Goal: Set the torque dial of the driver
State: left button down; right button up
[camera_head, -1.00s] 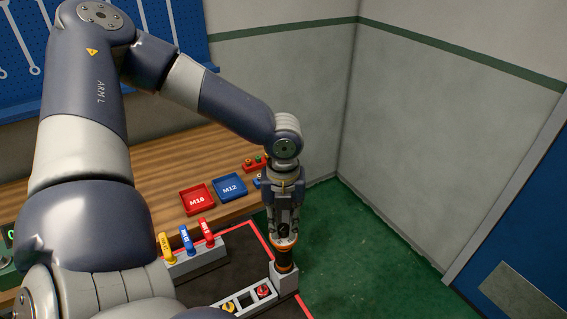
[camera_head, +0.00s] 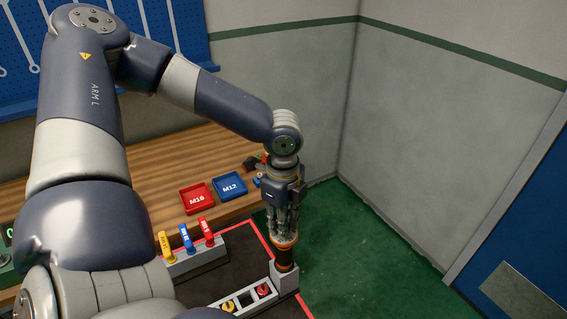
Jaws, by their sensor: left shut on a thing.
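The driver (camera_head: 285,258) stands upright in a grey holder (camera_head: 285,279) at the right edge of the dark mat. It has a dark body and an orange band with a pale ring at its top. My left gripper (camera_head: 284,236) points straight down over the driver and is shut on its top ring, the torque dial. The fingers hide most of the dial, and I cannot read any marks on it. My right gripper is not in view.
A red M16 tray (camera_head: 197,199) and a blue M12 tray (camera_head: 230,186) sit on the wooden bench. A grey rack (camera_head: 196,262) holds yellow, blue and red handled tools. A grey block (camera_head: 246,301) holds red and yellow parts. Green floor lies right.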

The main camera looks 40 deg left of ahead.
pick_arm(q)
jog(key=n+b, duration=0.1)
jog(key=n, duration=1)
jog(key=shift+b, duration=0.35)
jog(key=n, duration=0.3)
jog(key=shift+n+b, duration=0.3)
jog(key=shift+b, duration=0.05)
jog(key=n, duration=0.3)
jog(key=shift+n+b, duration=0.3)
jog(key=shift+b, duration=0.05)
jog(key=n, duration=0.3)
jog(key=shift+n+b, duration=0.35)
jog(key=shift+n, duration=0.05)
jog(key=n+b, duration=0.1)
jog(key=n, duration=0.5)
jog(key=c, duration=1.3)
grip_release()
jog(key=shift+c, duration=0.2)
